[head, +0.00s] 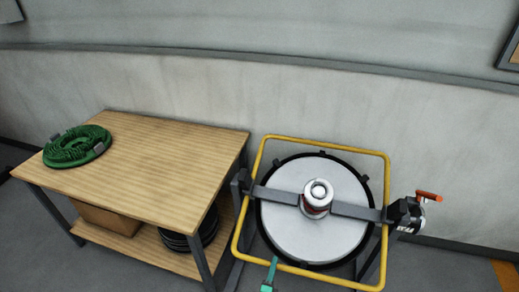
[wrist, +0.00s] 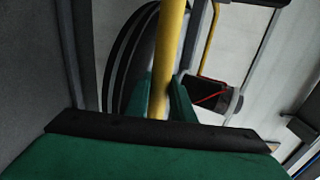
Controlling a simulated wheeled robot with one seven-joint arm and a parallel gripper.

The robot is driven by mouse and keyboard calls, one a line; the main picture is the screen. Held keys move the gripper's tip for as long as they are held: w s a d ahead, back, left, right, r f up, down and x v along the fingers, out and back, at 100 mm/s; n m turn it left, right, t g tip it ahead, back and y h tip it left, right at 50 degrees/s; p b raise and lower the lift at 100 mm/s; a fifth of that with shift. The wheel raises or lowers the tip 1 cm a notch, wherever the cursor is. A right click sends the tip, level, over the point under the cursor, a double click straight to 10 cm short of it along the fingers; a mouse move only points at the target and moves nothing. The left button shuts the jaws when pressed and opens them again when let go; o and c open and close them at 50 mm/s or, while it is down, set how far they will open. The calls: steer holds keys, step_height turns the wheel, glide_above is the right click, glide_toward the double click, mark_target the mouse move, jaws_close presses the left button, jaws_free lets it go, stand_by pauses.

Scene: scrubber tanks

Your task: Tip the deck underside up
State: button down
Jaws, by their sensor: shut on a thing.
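The deck (head: 280,222) is a round pale disc with a black rim, set inside a yellow tube frame (head: 325,140). A grey crossbar (head: 355,211) with a central white and red hub (head: 317,196) lies across its upward face. My gripper (head: 271,268) is at the frame's near bar, left of its middle. In the wrist view, my gripper's green fingers (wrist: 160,98) are on both sides of the yellow bar (wrist: 169,45), shut on it. Part of the bar is hidden between the fingers.
A black pivot block with an orange-red lever (head: 429,196) sticks out at the frame's right. A wooden workbench (head: 165,160) stands close on the left, with a coiled green hose (head: 77,146) on top. A pale wall (head: 440,150) runs behind.

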steer(key=shift+s+f, duration=0.2)
steer(key=shift+f, duration=0.1)
steer(key=c, duration=1.5)
jaws_free()
steer(key=shift+o, duration=0.7)
steer(key=shift+w+r, duration=0.1)
steer(key=v, duration=0.9)
steer(key=shift+r, duration=0.2)
